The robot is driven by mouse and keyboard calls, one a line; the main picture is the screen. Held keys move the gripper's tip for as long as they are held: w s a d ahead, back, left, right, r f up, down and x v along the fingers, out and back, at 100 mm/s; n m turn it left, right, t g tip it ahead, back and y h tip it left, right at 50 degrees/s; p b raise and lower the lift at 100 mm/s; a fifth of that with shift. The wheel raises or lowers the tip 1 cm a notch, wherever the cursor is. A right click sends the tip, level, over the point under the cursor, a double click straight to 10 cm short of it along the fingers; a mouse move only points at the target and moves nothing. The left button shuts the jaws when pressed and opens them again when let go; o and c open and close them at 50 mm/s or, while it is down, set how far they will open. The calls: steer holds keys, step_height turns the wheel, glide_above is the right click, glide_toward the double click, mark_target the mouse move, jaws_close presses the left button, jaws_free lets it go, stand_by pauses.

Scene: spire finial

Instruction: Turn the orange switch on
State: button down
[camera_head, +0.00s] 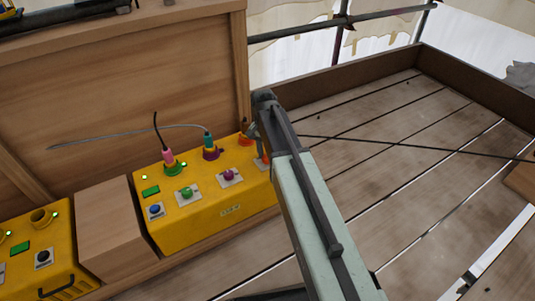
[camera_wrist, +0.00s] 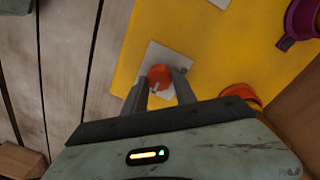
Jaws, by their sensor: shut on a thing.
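The orange switch (camera_wrist: 159,75) is a round knob with a pale mark, on a light square plate (camera_wrist: 150,58) on the yellow box. In the wrist view my gripper (camera_wrist: 161,84) has one finger on each side of the knob and is shut on it. In the head view the orange switch (camera_head: 266,159) shows only in part beside my arm at the right end of the yellow box (camera_head: 215,207). My gripper (camera_head: 257,133) is there too, partly hidden by my own arm. I cannot tell from the mark whether the switch is on.
The box also carries a green knob (camera_head: 187,194), a purple knob (camera_head: 230,175), a blue button (camera_head: 154,210) and pink (camera_head: 167,156) and teal (camera_head: 208,140) plugs with cables. An orange socket (camera_wrist: 241,94) is close to my gripper. A wooden block (camera_head: 110,228) and another yellow box (camera_head: 45,258) stand left.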

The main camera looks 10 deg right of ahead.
steer(key=shift+w, duration=0.15)
steer(key=c, duration=1)
jaws_free()
step_height(320, 180, up, 8)
steer(key=p, duration=0.8)
steer(key=shift+a, duration=0.1)
steer(key=shift+f, duration=0.1)
